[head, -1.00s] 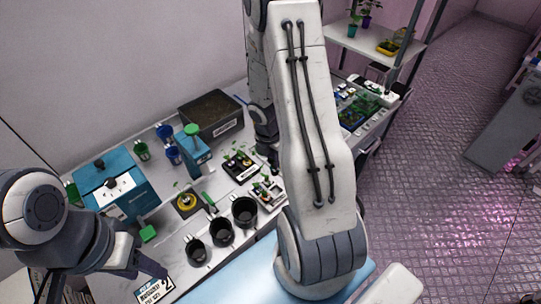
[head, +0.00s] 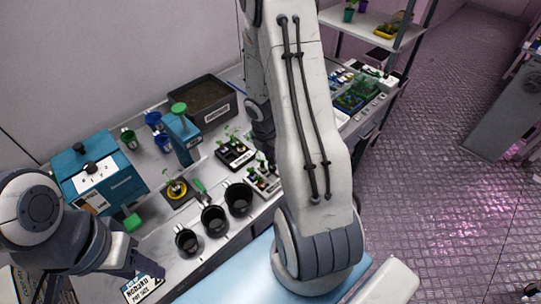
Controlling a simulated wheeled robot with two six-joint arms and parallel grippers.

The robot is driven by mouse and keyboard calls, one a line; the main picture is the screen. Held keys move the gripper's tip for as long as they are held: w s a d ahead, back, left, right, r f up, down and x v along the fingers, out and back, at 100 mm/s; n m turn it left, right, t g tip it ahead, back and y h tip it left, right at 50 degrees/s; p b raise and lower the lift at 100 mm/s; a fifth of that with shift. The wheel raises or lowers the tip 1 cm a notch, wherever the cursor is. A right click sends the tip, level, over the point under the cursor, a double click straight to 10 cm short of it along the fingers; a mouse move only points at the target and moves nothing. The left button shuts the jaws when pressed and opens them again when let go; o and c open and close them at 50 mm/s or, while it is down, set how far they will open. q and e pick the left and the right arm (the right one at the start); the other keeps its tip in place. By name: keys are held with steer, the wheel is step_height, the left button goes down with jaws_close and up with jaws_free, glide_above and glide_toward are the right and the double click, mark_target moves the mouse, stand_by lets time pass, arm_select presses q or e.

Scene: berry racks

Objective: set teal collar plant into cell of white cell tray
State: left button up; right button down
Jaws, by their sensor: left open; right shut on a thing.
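The white cell tray (head: 254,186) stands near the front of the bench, with small plants in it, partly covered by my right arm. My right gripper (head: 268,156) is at the tray's far side, mostly hidden behind my own arm. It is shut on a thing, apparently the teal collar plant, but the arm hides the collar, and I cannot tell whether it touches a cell. My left gripper (head: 148,264) is open and empty at the lower left, over the bench's front edge by a printed card.
A black tray (head: 235,160) with seedlings lies just behind the white one. Several black pots (head: 214,221) stand in front.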

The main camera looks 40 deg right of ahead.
mark_target(270, 163)
steer(key=shift+f+b, duration=2.2)
steer(key=shift+f, duration=0.6)
steer(key=c, duration=0.8)
jaws_free()
steer(key=shift+r, duration=0.15)
step_height(270, 163, up, 9)
steer(key=p, duration=0.9)
steer(key=shift+p, duration=0.3)
